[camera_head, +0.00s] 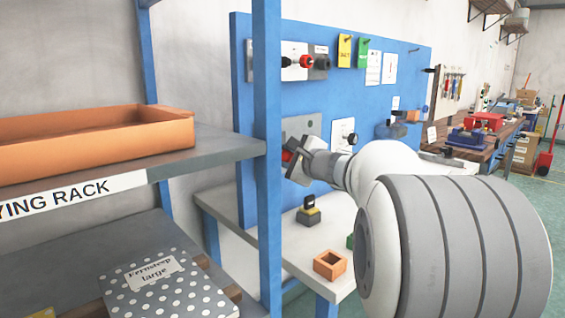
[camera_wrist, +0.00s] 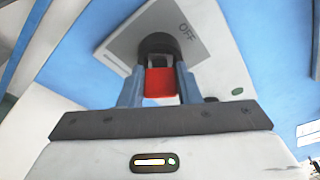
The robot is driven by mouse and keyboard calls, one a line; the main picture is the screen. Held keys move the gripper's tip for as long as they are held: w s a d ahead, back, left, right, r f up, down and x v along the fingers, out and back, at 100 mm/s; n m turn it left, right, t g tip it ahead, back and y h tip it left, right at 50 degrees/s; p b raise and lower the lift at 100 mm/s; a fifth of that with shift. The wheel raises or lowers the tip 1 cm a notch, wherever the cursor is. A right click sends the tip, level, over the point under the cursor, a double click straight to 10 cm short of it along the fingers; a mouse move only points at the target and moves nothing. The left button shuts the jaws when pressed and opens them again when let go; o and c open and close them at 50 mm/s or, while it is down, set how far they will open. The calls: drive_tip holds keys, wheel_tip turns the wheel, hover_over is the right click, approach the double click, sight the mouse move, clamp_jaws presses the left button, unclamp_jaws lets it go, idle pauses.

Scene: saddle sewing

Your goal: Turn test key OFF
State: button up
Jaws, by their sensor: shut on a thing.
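The test key is a red grip (camera_wrist: 160,84) set in a round black collar (camera_wrist: 159,44) on a grey plate in the wrist view. The key's exact angle is hard to tell.
The blue board (camera_head: 345,90) also carries a red knob and tags higher up. A grey bench (camera_head: 235,205) below holds an orange open box (camera_head: 330,264) and a small black and yellow item (camera_head: 308,212). A blue rack post (camera_head: 267,160) stands close on the left.

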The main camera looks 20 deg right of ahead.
drive_tip(key=shift+n+b, duration=0.4)
drive_tip(key=shift+b, duration=0.5)
drive_tip(key=shift+f+b, duration=0.2)
drive_tip(key=shift+b, duration=0.55)
drive_tip(key=shift+a+n+t+b, duration=0.1)
drive_tip(key=shift+n+t+b, duration=0.2)
drive_tip(key=shift+n+b, duration=1.6)
drive_tip(key=shift+m+b, duration=0.5)
drive_tip(key=shift+b, duration=0.25)
drive_tip(key=shift+f+n+b, duration=0.1)
drive_tip(key=shift+n+b, duration=0.2)
drive_tip(key=shift+b, duration=0.5)
drive_tip(key=shift+n+t+b, duration=0.3)
drive_tip(key=shift+n+b, duration=0.9)
drive_tip(key=shift+b, duration=1.25)
drive_tip(key=o, duration=1)
